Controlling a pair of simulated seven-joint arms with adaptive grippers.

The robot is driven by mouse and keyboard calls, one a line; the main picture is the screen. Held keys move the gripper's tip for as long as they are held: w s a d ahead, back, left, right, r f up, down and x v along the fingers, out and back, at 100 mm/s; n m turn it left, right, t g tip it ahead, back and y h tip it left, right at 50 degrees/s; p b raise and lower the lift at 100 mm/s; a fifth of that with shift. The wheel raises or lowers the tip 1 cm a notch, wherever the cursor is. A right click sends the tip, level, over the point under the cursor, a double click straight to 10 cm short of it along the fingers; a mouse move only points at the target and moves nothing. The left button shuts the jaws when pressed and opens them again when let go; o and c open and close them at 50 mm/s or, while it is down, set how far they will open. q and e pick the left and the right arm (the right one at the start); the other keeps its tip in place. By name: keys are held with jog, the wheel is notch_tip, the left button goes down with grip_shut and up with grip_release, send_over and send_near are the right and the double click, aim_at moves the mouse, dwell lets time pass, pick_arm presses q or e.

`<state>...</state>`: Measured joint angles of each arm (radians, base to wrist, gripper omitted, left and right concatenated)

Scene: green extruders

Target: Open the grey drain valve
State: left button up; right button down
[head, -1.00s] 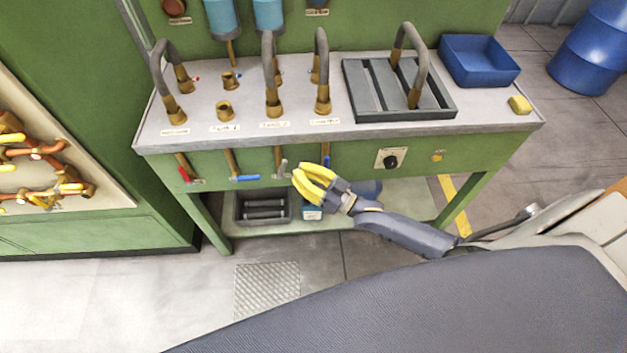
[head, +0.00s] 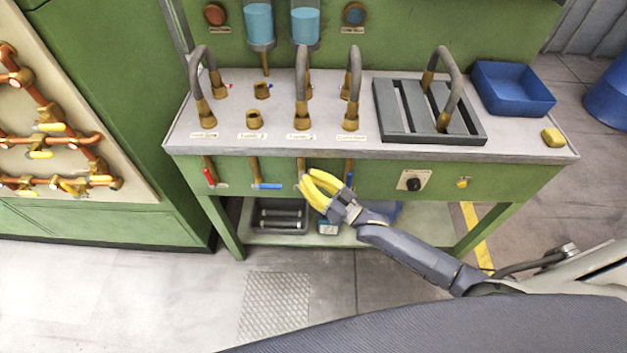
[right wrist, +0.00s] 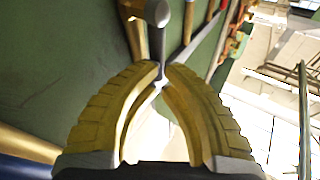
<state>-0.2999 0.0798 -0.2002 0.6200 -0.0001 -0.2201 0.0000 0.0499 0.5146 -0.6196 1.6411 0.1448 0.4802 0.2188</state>
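The grey drain valve is the third lever valve from the left under the bench front, and its brass pipe (head: 301,165) shows in the head view. Its grey lever (right wrist: 157,45) shows in the right wrist view, running in between the yellow fingertips. My right gripper (head: 304,178) is at this valve. In the right wrist view its fingertips (right wrist: 163,70) close in on both sides of the lever with almost no gap, so it looks shut on it. The fingers hide most of the lever in the head view. My left gripper is not in view.
A black knob (head: 413,184) sits farther right. The bench edge (head: 370,154) lies above; a dark crate (head: 280,214) stands below.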

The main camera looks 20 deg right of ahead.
dwell(0.3)
